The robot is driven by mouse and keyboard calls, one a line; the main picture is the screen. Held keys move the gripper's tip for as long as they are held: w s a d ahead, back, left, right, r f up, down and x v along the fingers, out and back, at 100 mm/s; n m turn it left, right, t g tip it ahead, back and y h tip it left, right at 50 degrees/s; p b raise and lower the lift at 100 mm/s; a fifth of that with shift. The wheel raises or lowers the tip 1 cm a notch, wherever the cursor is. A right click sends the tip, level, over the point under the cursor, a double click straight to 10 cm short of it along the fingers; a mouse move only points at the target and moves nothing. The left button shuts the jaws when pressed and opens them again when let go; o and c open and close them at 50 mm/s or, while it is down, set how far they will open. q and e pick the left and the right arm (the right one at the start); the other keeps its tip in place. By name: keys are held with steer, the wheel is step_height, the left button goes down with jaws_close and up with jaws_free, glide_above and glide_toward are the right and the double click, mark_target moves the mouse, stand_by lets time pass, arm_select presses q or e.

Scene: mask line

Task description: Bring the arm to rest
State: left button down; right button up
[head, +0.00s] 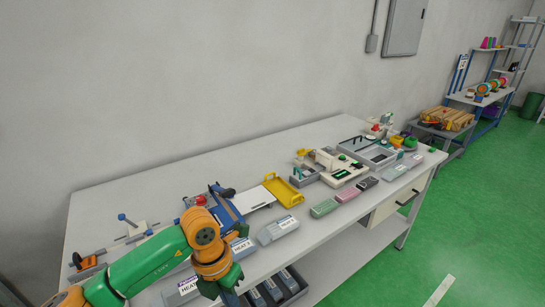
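My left arm (150,264), green with orange joints, comes in from the lower left over the front left part of the white workbench (140,196). Its end hangs down at the bench's front edge, and my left gripper (224,287) is at the bottom of the picture. The fingertips are too dark and partly cut off, so I cannot tell whether they are open or shut. My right arm and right gripper are not in view.
Near the arm are a blue fixture (226,211), grey labelled boxes (278,229) and a yellow tray (284,190). Further right stand a pale machine (340,168) and a grey tray (366,150). A cart (441,131) stands beyond. Green floor is free at right.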

arm_select(q)
steer(key=w+d+n+h, duration=0.1)
steer(key=d+n+h, duration=0.7)
steer(key=d+h, duration=0.55)
steer(key=w+a+f+n+t+y, duration=0.3)
steer(key=a+f+n+t, duration=0.3)
steer(key=n, duration=0.3)
steer(key=w+a+f+n+t+y, duration=0.35)
steer(key=f+n+t, duration=0.25)
steer(key=f+n, duration=0.25)
steer(key=s+a+f+n+g+y, duration=0.1)
steer(key=s+a+f+n+y, duration=0.1)
steer(key=s+a+f+n, duration=0.3)
steer(key=s+a+f+n+y, duration=0.2)
steer(key=s+a+f+y, duration=0.15)
steer(key=f, duration=0.25)
steer(key=s+a+f+n+g+y, duration=0.1)
steer(key=s+a+f+n+g, duration=0.1)
steer(key=s, duration=0.7)
steer(key=s+a+f+n+g+y, duration=0.1)
steer(key=s+f+g, duration=0.3)
steer(key=s, duration=0.5)
steer(key=s+a+f+n+g+y, duration=0.1)
steer(key=s+a+f+n+g, duration=0.2)
steer(key=s+f, duration=0.3)
steer(key=s, duration=0.3)
steer(key=shift+a, duration=0.25)
